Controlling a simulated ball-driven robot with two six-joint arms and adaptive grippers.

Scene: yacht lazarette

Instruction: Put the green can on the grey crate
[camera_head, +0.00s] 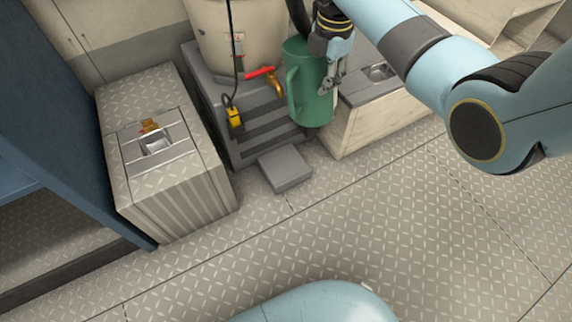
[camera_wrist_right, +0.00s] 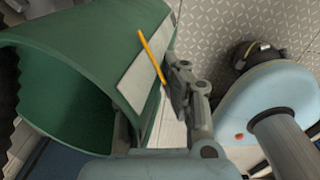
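The green can (camera_head: 308,98) has a side handle and stands roughly upright at the top middle of the head view. In the right wrist view its open mouth and curved wall (camera_wrist_right: 95,35) fill the left side, with a pale label on the wall. My right gripper (camera_head: 328,85) is shut on the can at its right side. Its fingers also show in the wrist view (camera_wrist_right: 155,115). I take the dark grey slatted box (camera_head: 240,150) for the grey crate; it is behind and left of the can in the picture. My left gripper is out of view.
A beige barrel (camera_head: 240,45) with a red-handled brass tap (camera_head: 268,76) stands on the slatted box. A yellow item (camera_head: 234,117) hangs from a black cord. A small grey block (camera_head: 284,168) lies on the floor. A ridged locker (camera_head: 175,185) stands left; a wooden box (camera_head: 365,125) stands right.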

